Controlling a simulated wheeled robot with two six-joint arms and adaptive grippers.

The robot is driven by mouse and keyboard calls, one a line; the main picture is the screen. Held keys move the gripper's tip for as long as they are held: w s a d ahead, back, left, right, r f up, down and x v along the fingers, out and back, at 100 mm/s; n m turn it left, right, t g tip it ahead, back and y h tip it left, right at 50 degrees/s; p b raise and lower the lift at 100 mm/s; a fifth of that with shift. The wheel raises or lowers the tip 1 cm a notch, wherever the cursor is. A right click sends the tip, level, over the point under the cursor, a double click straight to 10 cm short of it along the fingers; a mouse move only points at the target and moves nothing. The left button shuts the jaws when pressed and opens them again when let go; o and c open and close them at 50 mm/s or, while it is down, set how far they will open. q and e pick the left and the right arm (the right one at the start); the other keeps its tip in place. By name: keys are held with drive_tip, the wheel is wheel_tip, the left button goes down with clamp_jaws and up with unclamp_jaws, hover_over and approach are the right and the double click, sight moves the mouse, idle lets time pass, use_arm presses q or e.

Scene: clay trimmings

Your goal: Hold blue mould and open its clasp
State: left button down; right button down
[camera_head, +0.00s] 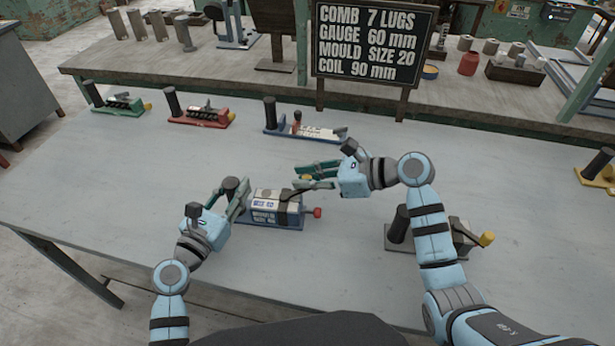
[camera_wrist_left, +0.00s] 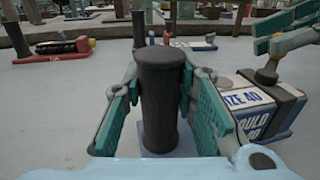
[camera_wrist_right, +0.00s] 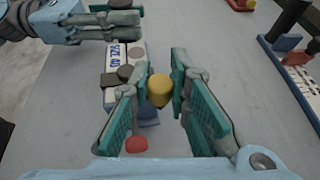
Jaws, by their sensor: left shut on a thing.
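The blue mould (camera_head: 262,222) sits on the bench with a white top labelled size 40, a dark strap across it and a red knob (camera_head: 317,212) at its right end. My left gripper (camera_head: 236,196) is shut on its dark upright post (camera_wrist_left: 163,95) at the left end. My right gripper (camera_head: 300,176) is above the mould's right part, fingers pointing left. Its fingers are open on either side of a yellow knob (camera_wrist_right: 160,90), which appears to belong to the clasp. Contact with the knob is unclear. The clasp's lower part is partly hidden in the head view.
Green (camera_head: 118,108), red (camera_head: 200,118) and another blue-based mould (camera_head: 305,131) stand along the back. A grey mould (camera_head: 465,238) is partly behind my right arm; a yellow one (camera_head: 598,172) is far right. A sign (camera_head: 370,40) reads mould size 20. The front left bench is clear.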

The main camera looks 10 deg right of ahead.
drive_tip(key=shift+s+f, duration=0.1)
drive_tip(key=shift+s+m+t+h, duration=0.45)
drive_tip(key=shift+m+t+h, duration=0.3)
drive_tip(key=shift+m+t, duration=0.15)
drive_tip(key=shift+s+m+t+h, duration=0.45)
drive_tip(key=shift+m+t+h, duration=0.35)
drive_tip(key=shift+m, duration=0.25)
drive_tip(key=shift+s+m+t+h, duration=0.45)
drive_tip(key=shift+m+t+h, duration=0.35)
drive_tip(key=shift+m, duration=0.15)
drive_tip(key=c, duration=1.5)
unclamp_jaws()
drive_tip(key=shift+s+d, duration=0.1)
drive_tip(key=shift+d, duration=0.05)
drive_tip(key=v, duration=0.7)
drive_tip(key=shift+s, duration=0.2)
